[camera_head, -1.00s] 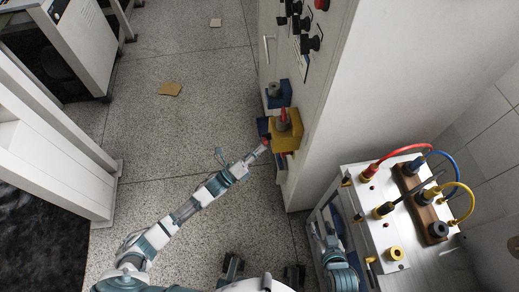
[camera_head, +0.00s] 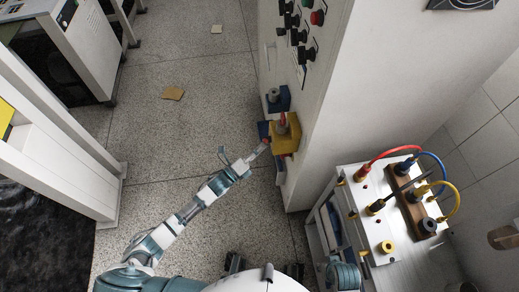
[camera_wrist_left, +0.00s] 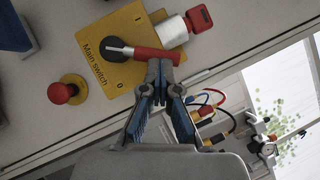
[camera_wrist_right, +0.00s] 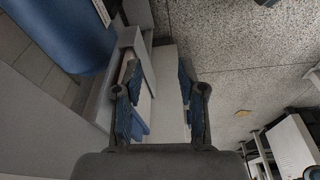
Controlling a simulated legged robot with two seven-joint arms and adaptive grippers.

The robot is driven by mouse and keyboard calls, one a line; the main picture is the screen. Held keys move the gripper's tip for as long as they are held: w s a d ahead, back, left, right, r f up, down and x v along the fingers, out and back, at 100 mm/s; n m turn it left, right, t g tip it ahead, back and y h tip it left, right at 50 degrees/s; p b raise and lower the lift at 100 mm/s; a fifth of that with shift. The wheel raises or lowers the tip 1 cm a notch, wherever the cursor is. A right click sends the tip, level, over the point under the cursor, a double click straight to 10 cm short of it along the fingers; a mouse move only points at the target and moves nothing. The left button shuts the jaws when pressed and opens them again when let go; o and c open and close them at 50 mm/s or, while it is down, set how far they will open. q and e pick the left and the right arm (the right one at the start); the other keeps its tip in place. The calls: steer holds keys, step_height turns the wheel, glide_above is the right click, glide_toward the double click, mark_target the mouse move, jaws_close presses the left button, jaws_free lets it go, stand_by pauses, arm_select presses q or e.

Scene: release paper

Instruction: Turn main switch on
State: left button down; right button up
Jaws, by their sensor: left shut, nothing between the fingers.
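The main switch is a yellow box (camera_head: 287,143) with a red handle (camera_head: 282,122) on the side of the white cabinet. In the left wrist view its yellow plate (camera_wrist_left: 98,72) reads "Main switch", with marks 0 and I. The red handle (camera_wrist_left: 143,53) sticks out from a black knob (camera_wrist_left: 115,49) and points right. My left gripper (camera_wrist_left: 159,68) is shut and empty, its fingertips right at the handle; I cannot tell whether they touch it. The left gripper (camera_head: 262,149) also shows beside the box in the head view. My right gripper (camera_wrist_right: 160,72) is open and empty.
A red push button (camera_wrist_left: 63,93) on a yellow base and a silver cylinder (camera_wrist_left: 172,31) with a red part flank the switch. A bench with cables (camera_head: 390,215) stands at right. More knobs (camera_head: 298,37) sit higher on the cabinet. The floor (camera_head: 190,130) at left is mostly clear.

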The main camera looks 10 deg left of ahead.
arm_select(q)
steer(key=shift+w+a+r+n+g+y+p, duration=0.25)
steer(key=shift+w+r+n+y+p, duration=0.35)
steer(key=shift+n+p, duration=0.8)
steer(key=shift+w+a+r+n+g+y+p, duration=0.1)
steer(key=shift+w+r+n+g+y+p, duration=0.45)
steer(key=shift+p, duration=1.3)
arm_select(e)
steer(key=s+f, duration=0.3)
steer(key=f, duration=1.5)
steer(key=shift+g, duration=0.3)
arm_select(q)
steer(key=shift+n, duration=0.25)
arm_select(e)
steer(key=shift+d+f, duration=0.1)
steer(key=shift+f, duration=0.05)
